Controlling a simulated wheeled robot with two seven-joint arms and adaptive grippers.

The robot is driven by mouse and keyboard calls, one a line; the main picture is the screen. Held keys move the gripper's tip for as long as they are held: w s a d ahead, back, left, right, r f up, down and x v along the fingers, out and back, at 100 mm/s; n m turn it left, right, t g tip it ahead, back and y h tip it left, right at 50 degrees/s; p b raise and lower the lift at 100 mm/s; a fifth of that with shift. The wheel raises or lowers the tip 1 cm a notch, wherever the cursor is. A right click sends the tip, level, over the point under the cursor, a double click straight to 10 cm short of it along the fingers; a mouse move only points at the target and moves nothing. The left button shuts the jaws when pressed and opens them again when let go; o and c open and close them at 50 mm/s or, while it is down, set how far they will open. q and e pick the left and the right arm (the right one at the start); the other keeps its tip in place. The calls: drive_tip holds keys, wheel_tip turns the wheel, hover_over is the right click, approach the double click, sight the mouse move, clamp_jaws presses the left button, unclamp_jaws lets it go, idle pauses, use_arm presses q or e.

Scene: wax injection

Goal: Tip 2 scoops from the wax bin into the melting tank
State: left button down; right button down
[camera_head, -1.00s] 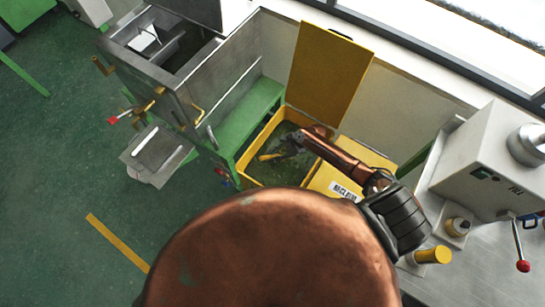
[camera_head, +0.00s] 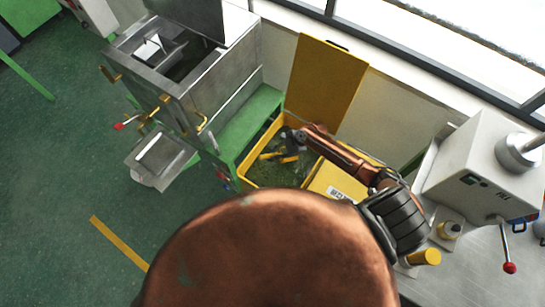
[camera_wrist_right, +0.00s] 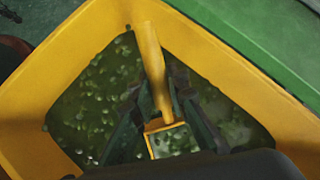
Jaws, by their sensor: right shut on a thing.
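The yellow wax bin (camera_head: 259,139) holds green wax pellets (camera_wrist_right: 92,112); its yellow lid (camera_head: 325,82) stands open behind it. My right gripper (camera_head: 297,142) is over the bin's opening, shut on a yellow scoop (camera_head: 289,159). In the right wrist view the scoop (camera_wrist_right: 153,65) lies between the dark fingers (camera_wrist_right: 160,112), and its square end shows pale green specks. I cannot tell whether these are in the scoop or behind it. The steel melting tank (camera_head: 228,75) is left of the bin, with its top open. My left gripper is not in view.
A green stand (camera_head: 240,122) lies between tank and bin. A smaller steel tray (camera_head: 160,155) sits at the tank's front. A grey machine (camera_head: 480,165) with a red-knobbed lever (camera_head: 509,267) and a yellow-capped bottle (camera_head: 426,257) are on the right bench. Green floor is open at left.

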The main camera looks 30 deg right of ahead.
wheel_tip(320, 180, up, 7)
drive_tip(key=p, duration=0.2)
drive_tip(key=shift+f+p, duration=0.1)
drive_tip(key=shift+p, duration=0.25)
wheel_tip(320, 180, up, 10)
drive_tip(key=p, duration=1.2)
